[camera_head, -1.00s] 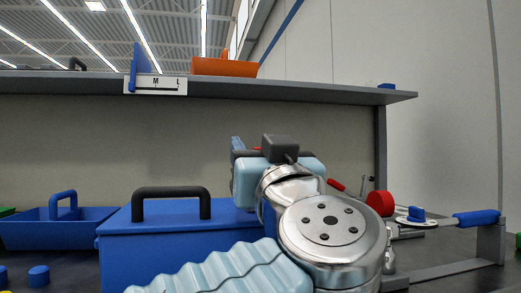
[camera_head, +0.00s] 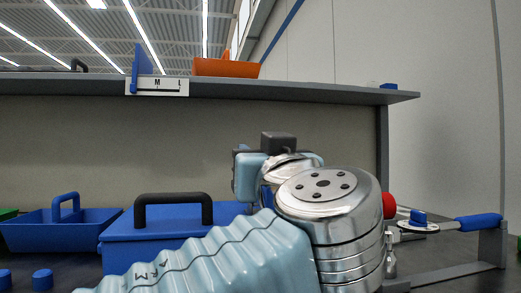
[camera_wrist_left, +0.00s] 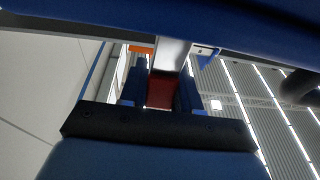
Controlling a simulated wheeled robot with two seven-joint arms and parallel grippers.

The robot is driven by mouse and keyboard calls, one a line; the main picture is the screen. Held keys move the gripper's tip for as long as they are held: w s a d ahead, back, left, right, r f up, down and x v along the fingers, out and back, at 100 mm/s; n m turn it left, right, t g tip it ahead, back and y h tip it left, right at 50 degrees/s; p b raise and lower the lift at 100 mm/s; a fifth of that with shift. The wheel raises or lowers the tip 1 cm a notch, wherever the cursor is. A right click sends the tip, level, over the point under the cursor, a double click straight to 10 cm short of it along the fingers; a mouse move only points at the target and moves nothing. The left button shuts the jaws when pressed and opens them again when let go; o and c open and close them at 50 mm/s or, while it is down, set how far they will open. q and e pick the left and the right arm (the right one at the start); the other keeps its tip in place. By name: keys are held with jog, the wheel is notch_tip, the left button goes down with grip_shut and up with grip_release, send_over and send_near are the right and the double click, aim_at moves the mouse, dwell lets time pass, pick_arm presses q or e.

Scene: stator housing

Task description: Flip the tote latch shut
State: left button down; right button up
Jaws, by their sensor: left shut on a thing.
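A blue tote (camera_head: 160,245) with a black arched handle (camera_head: 172,198) stands on the bench left of my left arm. My arm covers the tote's right end and front, so its latch cannot be seen in the head view. The fingers of my left gripper (camera_wrist_left: 161,80) are hidden behind the arm there, but show in the left wrist view. They are shut on a red piece (camera_wrist_left: 160,92), apparently the latch, with a grey metal strip (camera_wrist_left: 174,53) beside it. A blue surface (camera_wrist_left: 160,20) lies close across the top of that view. My right gripper is not in view.
An open blue tray (camera_head: 35,235) with a handle stands left of the tote. A shelf (camera_head: 280,93) above carries an orange bin (camera_head: 225,68). Right of my arm are a red round part (camera_head: 389,206) and a blue-handled lever (camera_head: 477,222) on a grey frame.

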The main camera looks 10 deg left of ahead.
pick_arm(q)
jog(key=w+g+p, duration=0.1)
jog(key=w+g+h+p, duration=0.1)
jog(key=g+p, duration=0.1)
jog(key=shift+a+f, duration=0.1)
jog(key=shift+a, duration=0.3)
jog(key=shift+w+a+f+g+h+p, duration=0.15)
jog(key=shift+w+f+g+h+p, duration=0.3)
jog(key=shift+g+p, duration=0.5)
jog(key=c, duration=0.9)
grip_release()
jog(key=shift+s, duration=0.1)
jog(key=v, duration=1.3)
jog(key=shift+s+p, duration=0.3)
jog(key=shift+s, duration=0.05)
